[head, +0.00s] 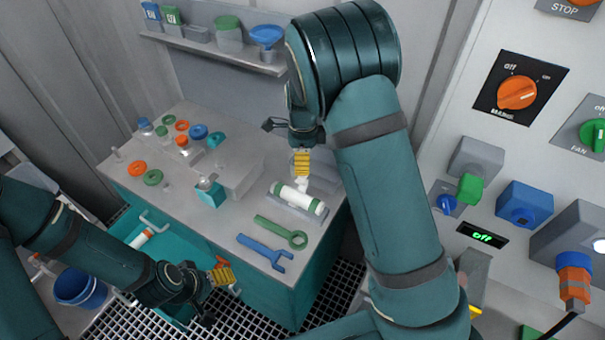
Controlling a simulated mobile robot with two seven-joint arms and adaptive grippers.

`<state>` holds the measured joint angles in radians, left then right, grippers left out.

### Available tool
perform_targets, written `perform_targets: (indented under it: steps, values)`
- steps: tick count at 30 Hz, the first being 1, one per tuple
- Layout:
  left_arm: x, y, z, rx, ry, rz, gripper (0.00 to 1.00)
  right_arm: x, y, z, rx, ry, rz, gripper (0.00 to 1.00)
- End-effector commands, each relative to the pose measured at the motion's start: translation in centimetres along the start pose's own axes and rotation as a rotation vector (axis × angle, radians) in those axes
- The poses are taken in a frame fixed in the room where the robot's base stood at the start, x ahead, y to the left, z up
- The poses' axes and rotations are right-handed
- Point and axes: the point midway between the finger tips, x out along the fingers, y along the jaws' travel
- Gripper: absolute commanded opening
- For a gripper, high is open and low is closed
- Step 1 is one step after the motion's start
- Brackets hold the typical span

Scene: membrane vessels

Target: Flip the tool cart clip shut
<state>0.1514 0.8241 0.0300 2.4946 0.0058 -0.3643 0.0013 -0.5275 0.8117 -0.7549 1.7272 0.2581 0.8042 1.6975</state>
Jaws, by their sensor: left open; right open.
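The bench-like cart (225,215) has a grey top and teal sides and stands in the middle of the head view. I cannot pick out its clip with certainty. A small orange-red piece (221,261) shows beside my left gripper (222,277), low by the cart's front side; I cannot tell what it is or whether they touch. My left gripper is open, with yellow pads. My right gripper (302,165) is open and points down just above a white cylinder with green bands (298,198), which lies in a grey cradle. My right arm hides the cart's far right side.
A green wrench (281,232) and a blue wrench (264,251) lie near the cart's front edge. Rings, caps and small vessels crowd its left half. A blue bucket (80,288) stands at lower left. A control panel with an orange knob (517,92) fills the right.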

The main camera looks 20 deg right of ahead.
Motion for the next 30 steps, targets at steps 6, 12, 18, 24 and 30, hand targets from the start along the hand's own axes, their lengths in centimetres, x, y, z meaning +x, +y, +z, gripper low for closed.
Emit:
perform_targets:
  steps: [6, 12, 18, 24, 30]
  values:
    - [0.4, -0.1, 0.0, 0.0, 0.0, -0.001, 0.72, 3.7, 0.0, -0.1, 0.0, 0.001, 0.002, 0.55]
    - [0.5, -0.2, 0.1, 0.0, 0.0, -0.001, 0.72, 5.3, 0.0, 0.0, 0.0, 0.0, 0.001, 0.55]
    - [0.5, -0.2, 0.1, 0.0, 0.0, -0.001, 0.72, 5.5, 0.0, 0.0, 0.0, 0.0, 0.0, 0.55]
    - [0.5, -0.2, 0.1, 0.0, 0.0, -0.001, 0.72, 5.5, 0.0, 0.0, -0.001, 0.0, 0.0, 0.36]
    - [0.5, -0.2, 0.1, 0.0, 0.0, -0.001, 0.72, 5.5, 0.0, 0.0, -0.001, 0.0, 0.0, 0.0]
